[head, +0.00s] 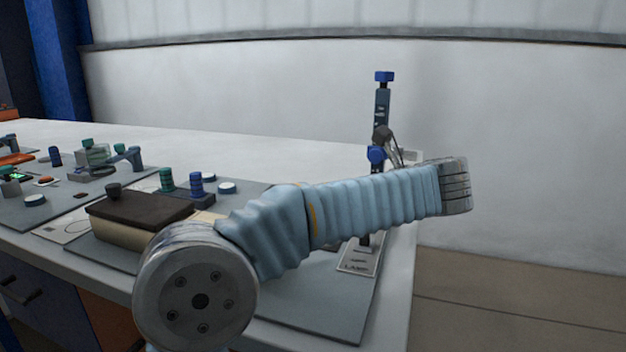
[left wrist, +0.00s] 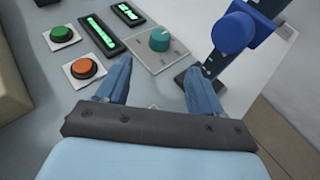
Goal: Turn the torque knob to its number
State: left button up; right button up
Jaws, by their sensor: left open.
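The torque knob (left wrist: 159,39) is a teal round knob with a small mark, on a light square plate (left wrist: 163,57). In the left wrist view it lies just beyond and between the fingertips of my left gripper (left wrist: 161,82). The two fingers are apart, with nothing between them, and do not appear to touch the knob. Two lit green displays, a long one (left wrist: 102,35) and a short one (left wrist: 127,12), lie left of the knob; I cannot read their digits. In the head view my sleeved arm hides the knob. My right gripper is not in view.
A dark upright stand (head: 382,108) with a blue clamp knob (left wrist: 233,32) rises close to the right finger. Green (left wrist: 62,34) and orange (left wrist: 84,68) buttons sit left. A dark-lidded box (head: 140,212) stands on the bench (head: 290,150), whose right edge is near.

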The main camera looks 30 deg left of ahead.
pick_arm(q)
jog(key=x, duration=1.4)
jog(key=shift+w+a+r, duration=0.1)
jog(key=shift+w+a, duration=0.05)
jog(key=shift+a, duration=0.05)
jog(key=c, duration=1)
